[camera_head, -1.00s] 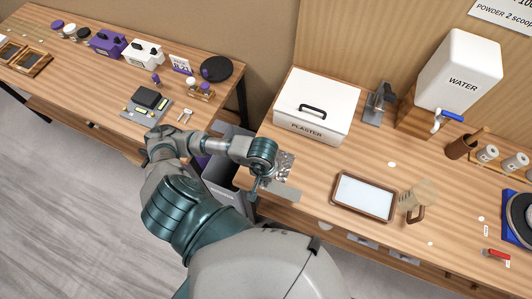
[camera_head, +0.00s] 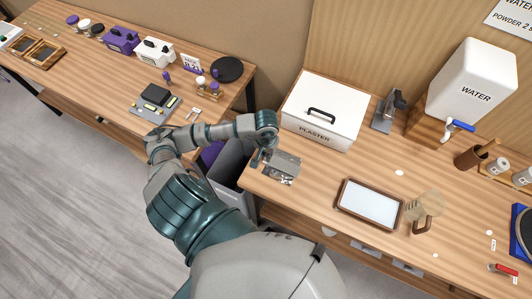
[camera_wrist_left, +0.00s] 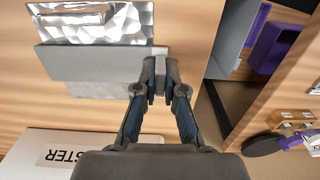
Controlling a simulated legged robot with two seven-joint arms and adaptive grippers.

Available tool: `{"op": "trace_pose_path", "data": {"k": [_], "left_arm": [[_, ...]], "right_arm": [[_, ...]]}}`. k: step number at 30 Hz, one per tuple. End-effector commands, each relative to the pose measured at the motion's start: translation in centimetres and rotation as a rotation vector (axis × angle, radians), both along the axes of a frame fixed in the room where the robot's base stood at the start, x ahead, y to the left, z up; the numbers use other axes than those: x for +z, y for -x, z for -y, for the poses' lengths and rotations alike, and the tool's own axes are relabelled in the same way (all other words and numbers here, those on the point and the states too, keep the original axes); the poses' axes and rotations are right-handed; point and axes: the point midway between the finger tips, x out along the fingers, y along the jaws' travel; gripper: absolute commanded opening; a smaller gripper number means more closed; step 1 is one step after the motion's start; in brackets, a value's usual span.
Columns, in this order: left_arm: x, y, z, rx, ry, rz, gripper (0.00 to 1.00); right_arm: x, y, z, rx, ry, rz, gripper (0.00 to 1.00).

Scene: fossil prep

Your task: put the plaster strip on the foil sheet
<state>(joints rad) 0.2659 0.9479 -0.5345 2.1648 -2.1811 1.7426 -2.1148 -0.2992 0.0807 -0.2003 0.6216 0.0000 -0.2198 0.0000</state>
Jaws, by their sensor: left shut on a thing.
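The plaster strip (camera_head: 285,162) is a flat grey piece, held by one end in my left gripper (camera_head: 262,161), which is shut on it. In the left wrist view the strip (camera_wrist_left: 95,62) runs leftward from the fingertips (camera_wrist_left: 160,82), roughly level. The foil sheet (camera_head: 288,181) is crumpled, shiny silver and lies at the bench's left end. The strip covers its far part; the near part of the foil (camera_wrist_left: 115,22) shows beside the strip. A dark patch like a shadow beside the strip suggests it is slightly above the bench. My right gripper is not in view.
The white plaster box (camera_head: 322,110) stands close behind the foil. A wood-framed tray (camera_head: 343,205) and a wooden-handled tool (camera_head: 424,212) lie to the right. A grey bin (camera_head: 231,173) stands in the gap before the left table (camera_head: 75,80).

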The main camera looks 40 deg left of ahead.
Motion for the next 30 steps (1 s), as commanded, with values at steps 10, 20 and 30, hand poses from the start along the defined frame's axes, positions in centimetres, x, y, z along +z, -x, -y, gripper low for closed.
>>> {"op": "trace_pose_path", "data": {"k": [10,20,30], "left_arm": [[-0.3,0.0,-0.1,0.0,0.002,0.0,0.19],[-0.2,0.0,-0.1,0.0,0.002,0.0,0.34],[4.2,-0.2,-0.1,-0.001,-0.001,0.009,0.34]], "right_arm": [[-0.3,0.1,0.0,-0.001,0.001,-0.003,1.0],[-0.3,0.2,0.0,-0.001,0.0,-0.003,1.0],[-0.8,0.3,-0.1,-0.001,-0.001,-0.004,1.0]]}}
